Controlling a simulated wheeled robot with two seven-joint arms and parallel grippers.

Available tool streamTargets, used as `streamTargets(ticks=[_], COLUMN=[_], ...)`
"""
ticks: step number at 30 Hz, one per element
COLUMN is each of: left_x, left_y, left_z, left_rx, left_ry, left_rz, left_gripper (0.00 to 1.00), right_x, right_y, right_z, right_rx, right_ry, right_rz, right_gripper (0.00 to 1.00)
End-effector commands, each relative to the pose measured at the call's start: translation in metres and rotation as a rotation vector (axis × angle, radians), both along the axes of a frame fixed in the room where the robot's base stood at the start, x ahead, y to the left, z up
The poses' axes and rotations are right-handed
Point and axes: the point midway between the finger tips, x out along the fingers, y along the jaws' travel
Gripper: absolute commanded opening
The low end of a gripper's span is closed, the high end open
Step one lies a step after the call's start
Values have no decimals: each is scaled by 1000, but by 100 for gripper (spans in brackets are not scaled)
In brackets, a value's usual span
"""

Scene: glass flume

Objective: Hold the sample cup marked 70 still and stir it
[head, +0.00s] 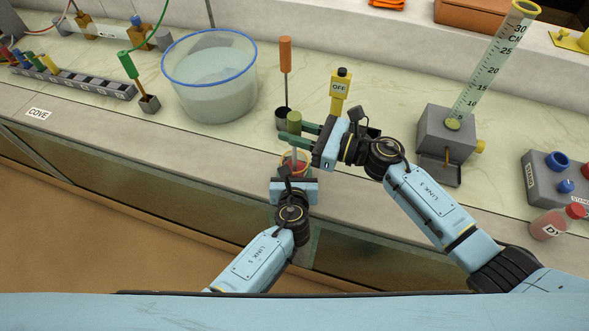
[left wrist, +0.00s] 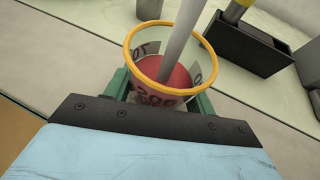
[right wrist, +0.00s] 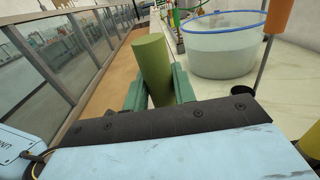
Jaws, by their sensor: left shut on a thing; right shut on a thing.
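The sample cup (head: 284,166) is clear with a yellow-orange rim and red contents; the left wrist view shows it closely (left wrist: 143,92), with dark figures on its wall, some seen through from behind. My left gripper (head: 294,173) is shut on the cup, its green fingers on either side below the rim. The stirrer has a green handle (head: 294,121) and a grey rod (left wrist: 186,38) that goes down into the red contents, tilted. My right gripper (head: 305,133) is shut on the green handle (right wrist: 153,68) above the cup. The rod's tip is hidden in the red contents.
A dark holder (head: 283,121) with an orange-handled tool stands just behind the cup. A yellow tool marked OFF (head: 339,88) stands right of it. A large blue-rimmed tub (head: 212,85) is behind left. The counter left of the cup is clear.

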Motion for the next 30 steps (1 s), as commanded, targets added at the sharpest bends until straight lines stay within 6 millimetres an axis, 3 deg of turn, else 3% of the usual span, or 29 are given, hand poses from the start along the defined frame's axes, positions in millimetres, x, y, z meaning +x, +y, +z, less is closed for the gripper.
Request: streamTargets(ticks=[30], left_x=[0], left_y=[0], left_z=[0], left_rx=[0], left_ry=[0], left_rz=[0], left_gripper=[32], right_x=[0], right_y=[0], right_z=[104], right_rx=[-1], right_ry=[-4], right_rz=[0], right_gripper=[3])
